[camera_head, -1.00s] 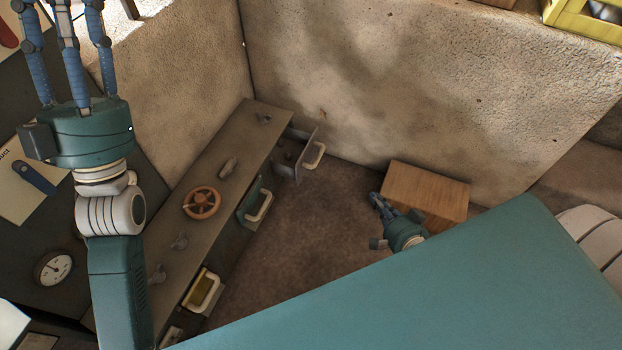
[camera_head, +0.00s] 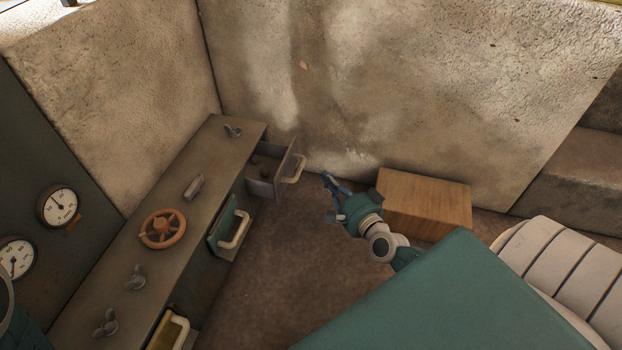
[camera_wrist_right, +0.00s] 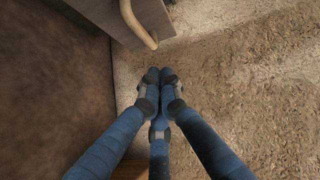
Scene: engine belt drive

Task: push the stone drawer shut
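The stone drawer (camera_head: 263,186) is the grey one at the far end of the long cabinet, and it stands pulled out. Its pale curved handle (camera_head: 294,170) faces right. In the right wrist view the drawer front (camera_wrist_right: 118,24) and handle (camera_wrist_right: 137,27) show at the top, just beyond the fingertips. My right gripper (camera_head: 328,181) is to the right of the handle, apart from it. In the right wrist view its blue fingers (camera_wrist_right: 158,78) are drawn together, with nothing between them. My left gripper is out of view.
The cabinet (camera_head: 150,272) also has a green drawer (camera_head: 222,232) and a yellow drawer (camera_head: 168,332) nearer. An orange handwheel (camera_head: 162,229) sits on its top. A wooden box (camera_head: 428,200) stands close right of my right gripper, by the stone wall (camera_head: 420,90).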

